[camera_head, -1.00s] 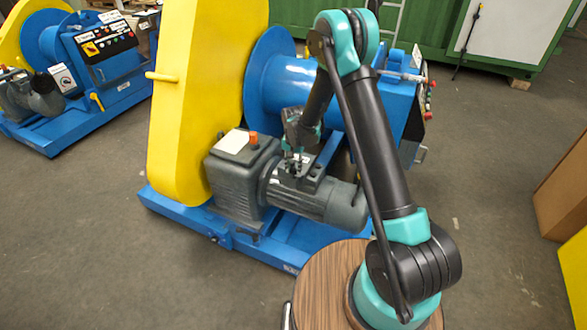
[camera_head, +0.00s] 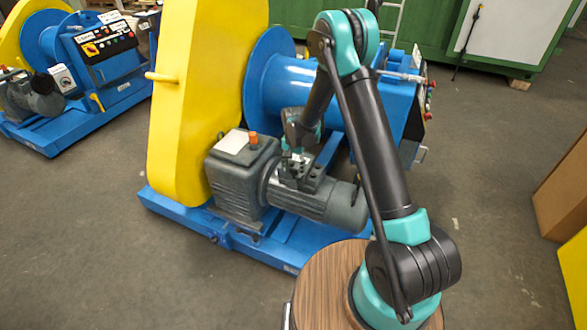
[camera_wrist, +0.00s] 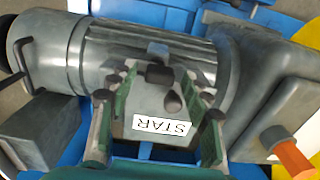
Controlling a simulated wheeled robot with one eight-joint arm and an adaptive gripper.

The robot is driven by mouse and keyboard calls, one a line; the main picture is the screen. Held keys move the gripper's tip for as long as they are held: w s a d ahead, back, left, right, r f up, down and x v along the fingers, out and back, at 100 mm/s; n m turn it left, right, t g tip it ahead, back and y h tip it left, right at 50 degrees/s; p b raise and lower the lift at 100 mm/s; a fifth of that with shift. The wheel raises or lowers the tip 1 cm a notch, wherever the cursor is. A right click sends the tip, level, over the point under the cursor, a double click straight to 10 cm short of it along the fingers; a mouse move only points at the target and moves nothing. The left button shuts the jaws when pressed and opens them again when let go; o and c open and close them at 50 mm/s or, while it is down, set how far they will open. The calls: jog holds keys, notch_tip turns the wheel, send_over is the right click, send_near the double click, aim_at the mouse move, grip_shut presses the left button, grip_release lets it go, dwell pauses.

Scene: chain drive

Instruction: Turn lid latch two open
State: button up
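The grey motor (camera_head: 325,203) carries a small terminal box, which shows in the wrist view as a grey lid (camera_wrist: 140,100) with a white label reading STAR, upside down. Two dark latch knobs stand on this lid, one farther off (camera_wrist: 159,75) and one nearer (camera_wrist: 172,104). I cannot tell which is latch two or whether either is turned. My gripper (camera_head: 296,163) points down at the box. In the wrist view its green and grey fingers (camera_wrist: 158,82) are apart, one on each side of the lid and knobs. Contact with a knob cannot be made out.
The gearbox (camera_head: 238,178) with an orange cap (camera_head: 253,138) stands left of the motor. A yellow chain guard (camera_head: 185,100) and blue drum flange (camera_head: 262,85) rise behind. Open floor (camera_head: 90,240) lies at the left.

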aim_at(294, 169)
notch_tip(294, 169, up, 12)
dwell(0.8)
jog(key=s+d+r+n+t, duration=0.1)
jog(key=s+d+r, duration=0.35)
jog(key=d, duration=0.35)
jog(key=s+d+r+n+t, duration=0.1)
jog(key=s+d+r, duration=0.3)
jog(key=s+d, duration=0.25)
jog(key=s+d+n+t, duration=0.1)
jog(key=s+d, duration=0.5)
jog(key=s, duration=0.2)
jog(key=s+d+f+n+t, duration=0.1)
jog(key=s+d, duration=0.5)
jog(key=s, duration=0.3)
jog(key=shift+s+f, duration=0.15)
jog(key=shift+s, duration=0.1)
